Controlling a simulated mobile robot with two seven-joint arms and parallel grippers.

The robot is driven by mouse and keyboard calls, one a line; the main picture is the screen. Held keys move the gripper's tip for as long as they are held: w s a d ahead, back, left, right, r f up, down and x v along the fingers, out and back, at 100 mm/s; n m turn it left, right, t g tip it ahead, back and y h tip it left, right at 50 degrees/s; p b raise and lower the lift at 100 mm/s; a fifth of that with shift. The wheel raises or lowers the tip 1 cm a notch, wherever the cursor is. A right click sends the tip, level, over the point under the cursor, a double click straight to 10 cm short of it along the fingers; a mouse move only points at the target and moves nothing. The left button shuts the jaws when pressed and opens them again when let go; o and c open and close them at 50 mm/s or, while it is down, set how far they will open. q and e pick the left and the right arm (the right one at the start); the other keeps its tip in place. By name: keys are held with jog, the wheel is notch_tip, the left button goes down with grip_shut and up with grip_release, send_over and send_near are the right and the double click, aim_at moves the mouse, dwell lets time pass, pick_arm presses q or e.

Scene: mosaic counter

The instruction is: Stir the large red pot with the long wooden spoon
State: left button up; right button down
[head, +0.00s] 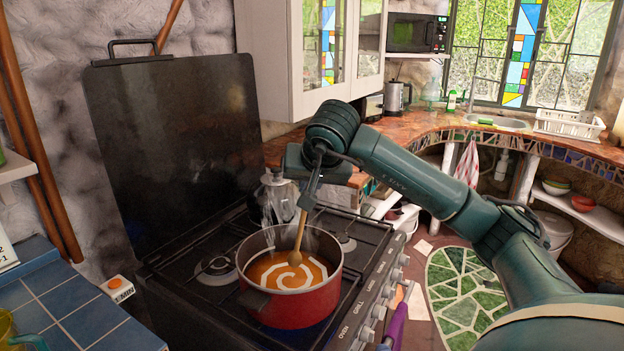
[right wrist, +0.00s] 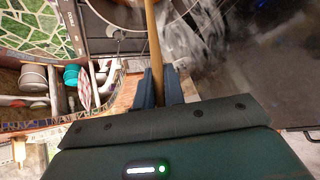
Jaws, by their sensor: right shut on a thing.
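The large red pot (head: 290,305) stands on a front burner of the stove and holds orange soup with a pale swirl on it. The long wooden spoon (head: 299,235) stands nearly upright, its bowl at the soup in the pot. My right gripper (head: 312,190) is above the pot, shut on the spoon's upper handle. In the right wrist view the spoon handle (right wrist: 153,45) runs between the two fingers of my right gripper (right wrist: 158,85). The pot's rim (right wrist: 118,30) shows only in part there. My left gripper is not in view.
The stove (head: 205,295) has a raised dark lid (head: 175,140) behind it.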

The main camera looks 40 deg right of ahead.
jog(key=f, duration=0.1)
jog(key=f+b, duration=0.2)
jog(key=f, duration=0.1)
jog(key=shift+w+a, duration=0.15)
jog(key=shift+w, duration=0.2)
jog(key=shift+w+f+b, duration=0.15)
jog(key=shift+f+b, duration=0.2)
jog(key=shift+f, duration=0.25)
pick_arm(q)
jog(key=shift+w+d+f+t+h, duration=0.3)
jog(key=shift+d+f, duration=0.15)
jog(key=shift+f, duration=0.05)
pick_arm(e)
jog(key=shift+f, duration=0.25)
